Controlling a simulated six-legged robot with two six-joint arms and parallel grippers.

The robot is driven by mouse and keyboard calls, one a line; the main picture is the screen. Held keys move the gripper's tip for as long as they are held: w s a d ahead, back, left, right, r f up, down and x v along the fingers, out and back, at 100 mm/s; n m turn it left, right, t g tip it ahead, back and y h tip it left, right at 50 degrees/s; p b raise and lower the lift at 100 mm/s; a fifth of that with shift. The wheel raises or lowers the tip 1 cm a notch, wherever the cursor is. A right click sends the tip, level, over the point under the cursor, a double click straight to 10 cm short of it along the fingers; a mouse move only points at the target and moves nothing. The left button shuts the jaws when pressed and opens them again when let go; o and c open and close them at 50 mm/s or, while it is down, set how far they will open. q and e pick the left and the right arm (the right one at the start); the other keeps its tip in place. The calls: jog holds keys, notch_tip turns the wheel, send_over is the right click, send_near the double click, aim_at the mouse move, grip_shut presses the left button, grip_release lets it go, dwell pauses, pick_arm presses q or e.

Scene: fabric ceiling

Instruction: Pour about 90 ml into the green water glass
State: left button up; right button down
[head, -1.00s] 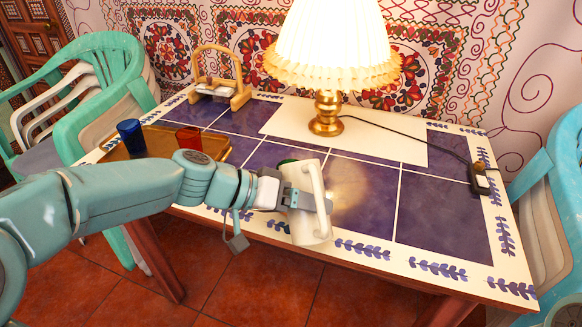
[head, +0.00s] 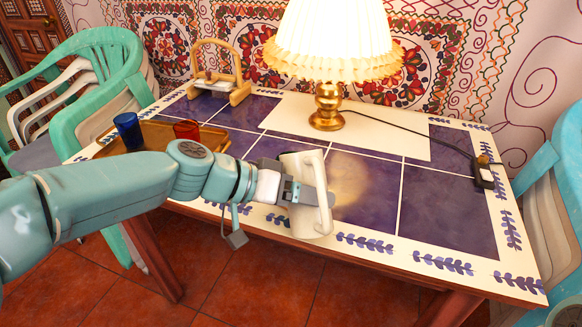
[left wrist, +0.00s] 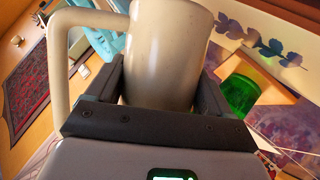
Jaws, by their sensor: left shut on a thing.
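A cream pitcher (head: 300,172) with a big handle is in my left gripper (head: 308,195), above the near part of the table in the head view. The gripper is shut around its body, and the pitcher leans. In the left wrist view the pitcher (left wrist: 165,50) stands between the dark fingers with its handle on the left. The green water glass (left wrist: 240,90) shows there to the right of the pitcher, apart from it. The pitcher's contents cannot be seen. My right gripper is not in view.
A blue glass (head: 127,130) and a red glass (head: 187,131) are on a wooden tray (head: 152,134) at the left. A lit lamp (head: 327,108) stands on a pale sheet (head: 400,145) at the back. Its cord runs right.

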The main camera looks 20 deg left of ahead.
aim_at(307, 222)
pick_arm(q)
jog(key=s+m+t+b, duration=0.1)
jog(key=b, duration=0.3)
jog(key=s+d+m+t+y+b, duration=0.1)
jog(key=m+b, duration=0.1)
jog(key=b, duration=0.2)
jog(key=shift+d+f+t+y+b, duration=0.2)
jog(key=shift+f+t+y+b, duration=0.1)
jog(key=shift+f+t+b, duration=0.1)
jog(key=shift+s+m+t+b, duration=0.15)
jog(key=shift+m+t+b, duration=0.15)
jog(key=shift+m+b, duration=0.3)
jog(key=shift+r, duration=0.1)
